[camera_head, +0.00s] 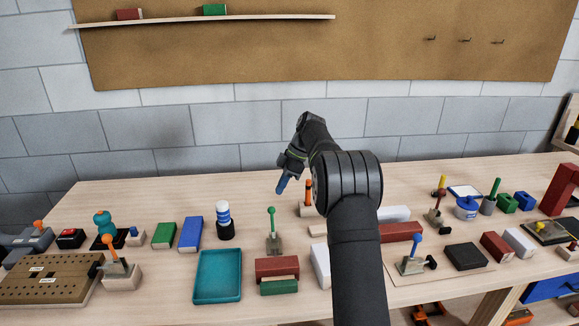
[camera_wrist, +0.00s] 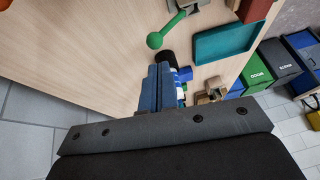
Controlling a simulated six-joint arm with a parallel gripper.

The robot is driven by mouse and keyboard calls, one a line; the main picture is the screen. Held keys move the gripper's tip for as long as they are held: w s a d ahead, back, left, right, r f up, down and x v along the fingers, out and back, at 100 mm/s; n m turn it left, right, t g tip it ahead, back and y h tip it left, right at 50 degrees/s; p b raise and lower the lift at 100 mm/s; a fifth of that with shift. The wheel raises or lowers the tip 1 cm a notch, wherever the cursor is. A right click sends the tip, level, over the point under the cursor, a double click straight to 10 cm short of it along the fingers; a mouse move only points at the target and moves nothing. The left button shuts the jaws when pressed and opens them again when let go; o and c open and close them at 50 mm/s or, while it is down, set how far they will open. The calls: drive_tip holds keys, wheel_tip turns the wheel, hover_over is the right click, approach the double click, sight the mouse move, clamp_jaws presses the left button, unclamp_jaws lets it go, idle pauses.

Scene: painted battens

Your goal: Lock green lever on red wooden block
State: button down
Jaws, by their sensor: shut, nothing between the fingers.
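A green lever (camera_head: 271,218) with a ball knob stands nearly upright on a small grey-beige base (camera_head: 274,245). Directly in front of it is a red wooden block (camera_head: 277,266); I cannot tell whether the base touches it. In the wrist view the green lever (camera_wrist: 168,28) reaches toward the lower left, and the red block (camera_wrist: 254,9) is at the top edge, mostly cut off. My gripper (camera_head: 281,188) is above the table, behind and above the green lever, apart from it. Its blue fingers (camera_wrist: 159,70) are shut and empty.
A teal tray (camera_head: 218,277) lies left of the lever. A black-and-white bottle (camera_head: 224,221) and a blue block (camera_head: 191,234) stand further left. An orange lever (camera_head: 308,190) is close right of my gripper. A blue-knobbed lever (camera_head: 415,246) stands further right. The back left table area is clear.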

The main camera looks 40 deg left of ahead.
drive_tip(key=w+r, duration=0.5)
drive_tip(key=r, duration=0.1)
idle(0.3)
drive_tip(key=shift+s+a, duration=0.1)
drive_tip(key=shift+s, duration=0.05)
idle(0.5)
drive_tip(key=s+f, duration=0.6)
drive_tip(key=f, duration=0.1)
drive_tip(key=shift+f, duration=0.15)
idle(0.4)
drive_tip(key=shift+w, duration=0.1)
